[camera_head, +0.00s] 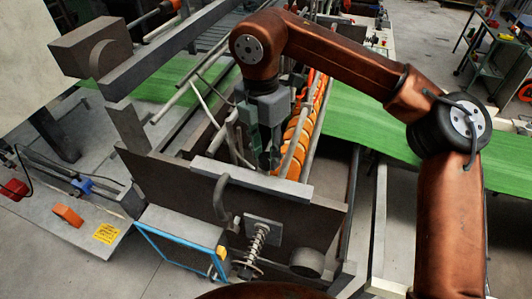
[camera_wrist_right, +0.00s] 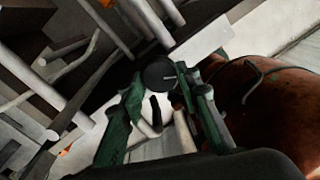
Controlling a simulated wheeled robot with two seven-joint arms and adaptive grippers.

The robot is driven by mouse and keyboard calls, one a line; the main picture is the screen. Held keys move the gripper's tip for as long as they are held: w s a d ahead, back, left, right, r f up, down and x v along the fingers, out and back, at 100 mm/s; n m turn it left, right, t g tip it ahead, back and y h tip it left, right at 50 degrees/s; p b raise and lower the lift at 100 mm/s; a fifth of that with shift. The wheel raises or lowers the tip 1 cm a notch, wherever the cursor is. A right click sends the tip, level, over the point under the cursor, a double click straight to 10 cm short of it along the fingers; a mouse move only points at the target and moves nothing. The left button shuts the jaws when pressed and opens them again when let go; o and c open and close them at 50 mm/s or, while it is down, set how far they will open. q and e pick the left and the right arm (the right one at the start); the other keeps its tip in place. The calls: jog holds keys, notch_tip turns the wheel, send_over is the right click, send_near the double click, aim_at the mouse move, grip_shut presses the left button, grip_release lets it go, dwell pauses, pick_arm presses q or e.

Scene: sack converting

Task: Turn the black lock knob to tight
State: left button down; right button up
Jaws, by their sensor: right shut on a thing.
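My right gripper (camera_head: 266,158) points down behind the grey top plate of the machine's front panel. In the right wrist view, its green fingers (camera_wrist_right: 163,82) stand on both sides of a round black knob (camera_wrist_right: 160,72), which has a small light mark on its face. The fingers are shut on this knob at their tips. In the head view the knob is hidden by the gripper and the plate, and its lock setting cannot be read. My left gripper is in neither view.
Orange rings (camera_head: 297,130) on a shaft run close to the right of the gripper. A grey bent pipe (camera_head: 222,196) and a spring-loaded rod (camera_head: 257,243) are on the front panel (camera_head: 170,178). Green sheet (camera_head: 365,133) stretches to the right. A blue-edged frame (camera_head: 180,250) stands in front.

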aim_at(263, 156)
jog(key=shift+m, duration=0.6)
jog(key=o, duration=1.2)
jog(key=shift+c, duration=0.2)
jog(key=shift+r, duration=0.1)
notch_tip(263, 156, up, 12)
jog(key=shift+w+a, duration=0.3)
